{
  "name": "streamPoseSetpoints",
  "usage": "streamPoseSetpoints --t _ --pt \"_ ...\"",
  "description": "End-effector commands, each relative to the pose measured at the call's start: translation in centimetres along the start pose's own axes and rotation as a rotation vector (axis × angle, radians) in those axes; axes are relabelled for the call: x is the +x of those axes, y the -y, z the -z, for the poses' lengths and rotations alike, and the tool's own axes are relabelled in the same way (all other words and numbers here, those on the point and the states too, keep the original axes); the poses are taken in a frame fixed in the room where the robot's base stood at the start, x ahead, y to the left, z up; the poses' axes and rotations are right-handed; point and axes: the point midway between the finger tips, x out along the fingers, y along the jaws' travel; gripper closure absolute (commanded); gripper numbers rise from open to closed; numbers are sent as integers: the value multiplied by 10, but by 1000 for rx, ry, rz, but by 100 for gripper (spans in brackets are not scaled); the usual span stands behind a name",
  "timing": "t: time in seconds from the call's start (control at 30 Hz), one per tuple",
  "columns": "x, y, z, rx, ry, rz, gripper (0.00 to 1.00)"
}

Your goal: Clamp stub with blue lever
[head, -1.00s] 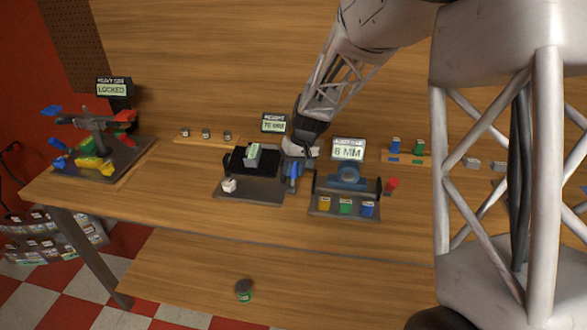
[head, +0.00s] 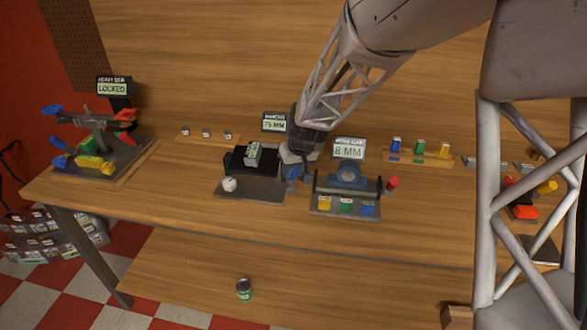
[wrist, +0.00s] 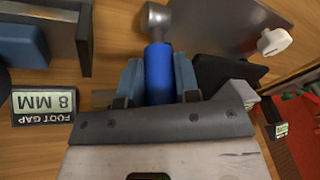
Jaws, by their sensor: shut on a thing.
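In the wrist view the blue lever (wrist: 158,72) is a blue cylinder with a grey metal end. My gripper (wrist: 158,78) is shut on it, one finger on each side. In the head view my gripper (head: 296,170) is at the right side of the left fixture, and only a little of the blue lever (head: 292,174) shows. A light block with a label, perhaps the stub (head: 254,151), sits in the fixture's black clamp (head: 240,161). Whether the clamp presses on it cannot be told.
A white knob (head: 229,184) stands on the left fixture's base. Close on the right is the fixture with the 8 MM display (head: 349,148) and a red knob (head: 392,183). A rotor stand (head: 98,145) is far left. The front table strip is clear.

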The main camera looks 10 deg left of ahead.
Motion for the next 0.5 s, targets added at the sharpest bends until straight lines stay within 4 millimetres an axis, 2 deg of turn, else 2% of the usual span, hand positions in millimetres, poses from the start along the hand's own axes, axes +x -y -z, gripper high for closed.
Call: streamPoseSetpoints --t 0.5 --pt "-5 10 -13 -60 -210 -125 100"
